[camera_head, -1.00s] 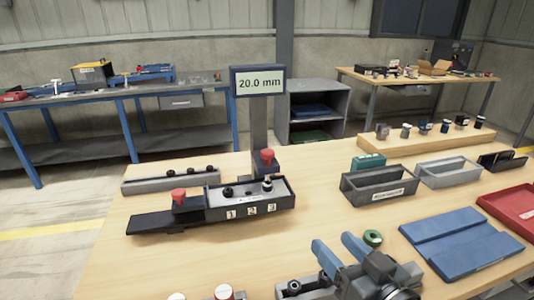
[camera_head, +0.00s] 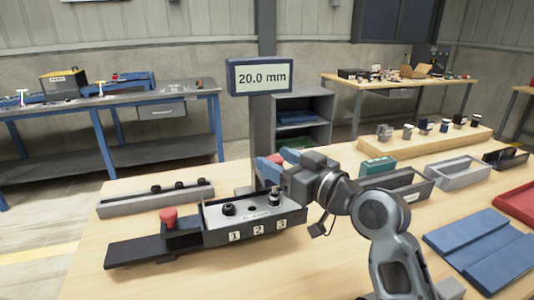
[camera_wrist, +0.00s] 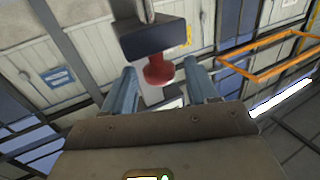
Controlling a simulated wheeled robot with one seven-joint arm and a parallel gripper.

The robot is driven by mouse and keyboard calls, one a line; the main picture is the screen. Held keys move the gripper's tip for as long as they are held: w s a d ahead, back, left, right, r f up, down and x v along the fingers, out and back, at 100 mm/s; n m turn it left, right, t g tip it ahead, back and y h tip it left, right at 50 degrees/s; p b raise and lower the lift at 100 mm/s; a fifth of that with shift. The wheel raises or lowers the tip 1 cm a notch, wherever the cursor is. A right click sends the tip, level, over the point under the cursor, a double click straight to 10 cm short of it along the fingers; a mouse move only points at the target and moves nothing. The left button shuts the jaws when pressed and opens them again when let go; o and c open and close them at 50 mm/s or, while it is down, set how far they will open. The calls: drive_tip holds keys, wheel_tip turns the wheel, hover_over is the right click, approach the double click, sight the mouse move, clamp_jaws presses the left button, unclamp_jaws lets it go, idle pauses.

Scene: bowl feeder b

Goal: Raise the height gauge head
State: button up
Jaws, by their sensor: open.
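The height gauge (camera_head: 258,110) stands behind the numbered fixture, its display reading 20.0 mm. In the wrist view its dark head block (camera_wrist: 155,38) carries a red knob (camera_wrist: 158,70). My gripper (camera_head: 270,165) is at the gauge head in the head view, largely covering the knob there. In the wrist view my gripper (camera_wrist: 160,72) is open, with one blue finger on each side of the knob and visible gaps between. I cannot tell how deep the knob sits between the fingers.
The fixture (camera_head: 210,240), marked 1, 2, 3, holds small black and metal parts just below my gripper. A second red knob (camera_head: 168,215) stands on its slide at left. A grey rail (camera_head: 120,207) lies behind. Grey bins (camera_head: 455,178) and a blue tray (camera_head: 475,240) occupy the right.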

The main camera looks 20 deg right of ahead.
sight(270, 157)
drive_tip(key=shift+x, duration=1.6)
clamp_jaws()
